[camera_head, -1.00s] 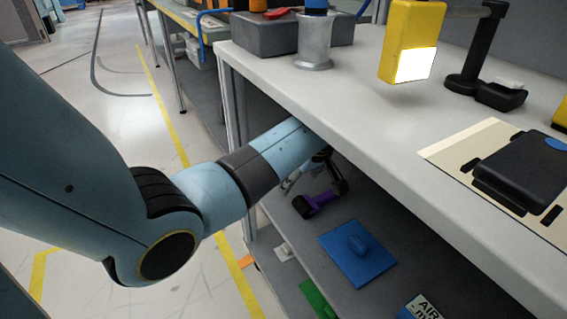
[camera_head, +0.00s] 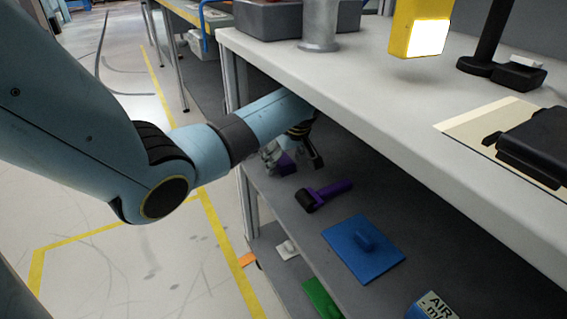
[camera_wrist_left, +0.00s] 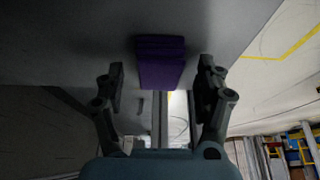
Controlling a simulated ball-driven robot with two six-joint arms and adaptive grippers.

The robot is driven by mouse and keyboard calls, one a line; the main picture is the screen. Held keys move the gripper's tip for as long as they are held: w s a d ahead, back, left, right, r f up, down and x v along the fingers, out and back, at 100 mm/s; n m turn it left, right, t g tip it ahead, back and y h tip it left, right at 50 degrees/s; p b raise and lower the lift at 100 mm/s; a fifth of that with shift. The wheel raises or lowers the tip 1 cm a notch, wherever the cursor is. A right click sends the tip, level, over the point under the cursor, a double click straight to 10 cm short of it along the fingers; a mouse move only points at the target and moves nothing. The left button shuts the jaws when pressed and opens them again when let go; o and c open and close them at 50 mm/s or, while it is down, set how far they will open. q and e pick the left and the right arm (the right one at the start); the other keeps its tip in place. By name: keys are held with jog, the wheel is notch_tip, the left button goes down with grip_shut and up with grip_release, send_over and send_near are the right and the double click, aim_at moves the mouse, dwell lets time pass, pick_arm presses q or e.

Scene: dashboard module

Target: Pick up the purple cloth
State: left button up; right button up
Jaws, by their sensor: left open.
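The purple cloth (camera_head: 287,166) is a small folded block on the grey shelf under the worktop, near the shelf's left end. In the left wrist view the cloth (camera_wrist_left: 160,62) lies ahead of the fingertips, roughly centred between them. My left gripper (camera_head: 293,160) reaches under the worktop at the cloth, and its fingers partly hide it. In the wrist view the gripper (camera_wrist_left: 162,80) has its two dark fingers spread wide, with nothing held. Whether a finger touches the cloth cannot be told. My right gripper is not in view.
A purple-handled roller (camera_head: 324,194) and a blue plate with a grip (camera_head: 362,250) lie nearby on the shelf. The worktop (camera_head: 390,105) overhangs my left forearm closely. A table leg (camera_head: 247,203) stands beside the arm. A green item (camera_head: 322,298) lies lower down.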

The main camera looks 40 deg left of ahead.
pick_arm(q)
jog(key=c, duration=1.1)
jog(key=shift+c, duration=0.2)
